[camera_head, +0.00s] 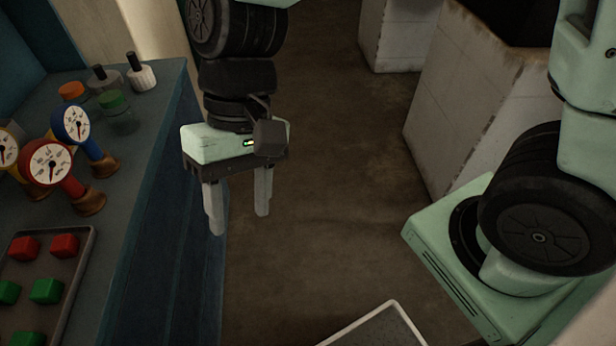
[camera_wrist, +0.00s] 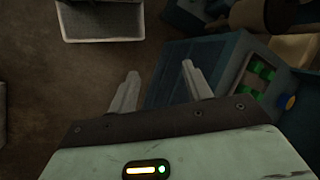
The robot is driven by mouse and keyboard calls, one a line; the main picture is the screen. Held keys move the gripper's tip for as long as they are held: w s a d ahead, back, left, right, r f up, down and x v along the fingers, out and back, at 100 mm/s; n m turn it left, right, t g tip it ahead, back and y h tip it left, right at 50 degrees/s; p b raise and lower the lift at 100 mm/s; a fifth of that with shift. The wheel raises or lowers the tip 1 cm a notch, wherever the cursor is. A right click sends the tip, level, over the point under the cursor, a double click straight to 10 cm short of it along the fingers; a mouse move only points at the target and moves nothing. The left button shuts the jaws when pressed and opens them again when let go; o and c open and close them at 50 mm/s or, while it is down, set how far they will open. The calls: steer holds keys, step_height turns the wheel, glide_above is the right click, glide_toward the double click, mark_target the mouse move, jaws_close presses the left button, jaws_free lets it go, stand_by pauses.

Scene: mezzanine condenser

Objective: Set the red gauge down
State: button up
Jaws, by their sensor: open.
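The red gauge (camera_head: 53,168) has a round white dial and a brown base. It stands on the blue bench (camera_head: 150,150) at the left of the head view, between a blue gauge (camera_head: 76,127) and a yellow gauge (camera_head: 8,152). My gripper (camera_head: 238,222) is open and empty. It hangs over the floor just right of the bench edge, apart from the gauge. In the wrist view my gripper (camera_wrist: 158,82) also shows open with nothing between its fingers. The red gauge cannot be made out in the wrist view.
A tray (camera_head: 75,262) with red and green blocks lies on the bench in front of the gauges. Jars (camera_head: 141,72) stand behind them. White-walled blocks (camera_head: 450,105) stand at the right. A pale-rimmed bin (camera_wrist: 100,22) is in the wrist view. The floor between is clear.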

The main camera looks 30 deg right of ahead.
steer(key=s+d+r+n+t+h, duration=0.1)
steer(key=s+d+n+t+h, duration=0.1)
steer(key=d, duration=0.7)
steer(key=n+t, duration=0.1)
steer(key=n, duration=0.1)
steer(key=shift+s+r+n+t+h, duration=0.3)
steer(key=shift+r+n+t, duration=0.05)
steer(key=shift+n+t, duration=0.05)
